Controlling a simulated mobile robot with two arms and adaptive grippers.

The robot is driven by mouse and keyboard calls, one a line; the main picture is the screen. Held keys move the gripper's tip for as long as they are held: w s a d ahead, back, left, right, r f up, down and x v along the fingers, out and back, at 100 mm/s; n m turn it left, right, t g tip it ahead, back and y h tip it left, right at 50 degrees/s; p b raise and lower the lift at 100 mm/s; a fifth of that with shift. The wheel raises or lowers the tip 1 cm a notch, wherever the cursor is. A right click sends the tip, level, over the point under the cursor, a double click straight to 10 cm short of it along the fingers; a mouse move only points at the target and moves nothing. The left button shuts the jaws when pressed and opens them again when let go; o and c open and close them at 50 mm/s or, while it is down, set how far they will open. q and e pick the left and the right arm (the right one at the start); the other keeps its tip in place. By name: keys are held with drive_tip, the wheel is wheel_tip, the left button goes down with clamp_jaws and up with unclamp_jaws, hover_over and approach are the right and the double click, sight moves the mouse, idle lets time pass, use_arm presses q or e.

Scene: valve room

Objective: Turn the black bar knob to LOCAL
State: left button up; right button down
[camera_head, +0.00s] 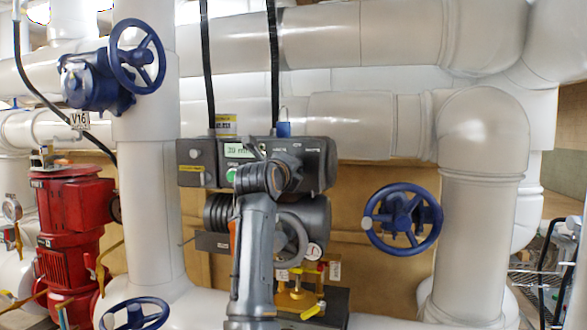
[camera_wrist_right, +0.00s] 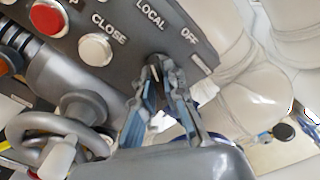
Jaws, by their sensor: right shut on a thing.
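A dark grey control panel (camera_head: 318,172) with a small lit display stands mid-picture in the head view. My right arm reaches up in front of it, and my right gripper (camera_head: 262,152) is at its face. In the right wrist view my right gripper (camera_wrist_right: 157,78) has its fingers closed around the black bar knob (camera_wrist_right: 155,70), just below the LOCAL and OFF labels on the panel (camera_wrist_right: 165,38). The fingers hide most of the knob, so I cannot tell which label it points to. My left gripper is in neither view.
A pale button (camera_wrist_right: 95,49) marked CLOSE and a red button (camera_wrist_right: 11,63) are beside the knob. A grey handwheel (camera_head: 291,240) sits below the panel. Blue handwheels (camera_head: 403,218) and large white pipes (camera_head: 483,150) surround it. A red pump (camera_head: 72,235) stands at left.

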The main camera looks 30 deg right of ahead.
drive_tip(key=c, duration=1.4)
unclamp_jaws()
drive_tip(key=shift+d, duration=0.1)
drive_tip(key=v, duration=0.7)
drive_tip(key=shift+s, duration=0.15)
